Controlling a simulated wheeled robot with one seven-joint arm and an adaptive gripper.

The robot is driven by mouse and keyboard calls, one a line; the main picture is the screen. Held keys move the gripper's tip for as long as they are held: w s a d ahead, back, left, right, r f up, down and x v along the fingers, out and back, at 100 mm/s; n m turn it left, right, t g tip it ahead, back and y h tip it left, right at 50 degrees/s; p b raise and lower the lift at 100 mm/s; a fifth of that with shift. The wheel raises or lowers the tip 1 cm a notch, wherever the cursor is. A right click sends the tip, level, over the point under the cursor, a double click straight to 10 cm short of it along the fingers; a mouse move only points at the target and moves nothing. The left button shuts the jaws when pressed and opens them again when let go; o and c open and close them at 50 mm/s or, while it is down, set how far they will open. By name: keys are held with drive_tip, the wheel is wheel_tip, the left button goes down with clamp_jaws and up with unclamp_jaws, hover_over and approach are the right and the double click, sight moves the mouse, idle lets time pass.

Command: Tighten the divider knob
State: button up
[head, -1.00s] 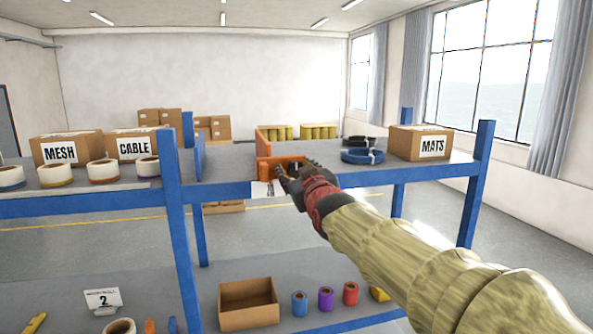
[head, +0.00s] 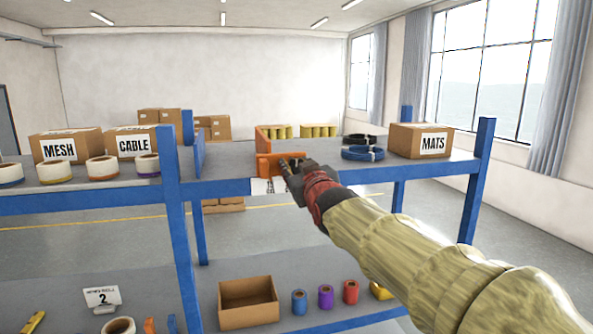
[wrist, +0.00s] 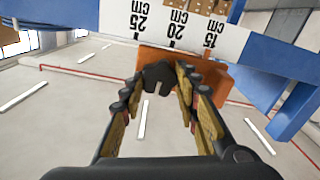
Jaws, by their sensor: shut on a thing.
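The orange divider (head: 267,168) stands at the front edge of the upper shelf, and its orange clamp shows in the wrist view (wrist: 213,78). A black lobed knob (wrist: 158,74) sits on the clamp's front. My gripper (head: 288,164) is in front of the clamp, and in the wrist view its fingers (wrist: 157,85) are on both sides of the knob, shut on it. In the head view my gripper hides the knob.
A white centimetre scale (wrist: 190,36) runs along the blue shelf edge. A blue upright (head: 478,180) stands right of my arm.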

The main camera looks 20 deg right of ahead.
drive_tip(key=m+b, duration=0.1)
drive_tip(key=b, duration=0.1)
drive_tip(key=m+b, duration=0.2)
drive_tip(key=shift+f+b, duration=0.3)
drive_tip(key=shift+b, duration=0.05)
drive_tip(key=m+b, duration=0.3)
drive_tip(key=shift+d+r+m, duration=0.1)
drive_tip(key=shift+d+m, duration=0.05)
drive_tip(key=shift+m, duration=0.15)
drive_tip(key=m, duration=1)
drive_tip(key=shift+d+m+p, duration=0.1)
drive_tip(key=shift+m+p, duration=0.2)
drive_tip(key=shift+p, duration=0.05)
drive_tip(key=o, duration=1.2)
drive_tip(key=shift+c, duration=0.2)
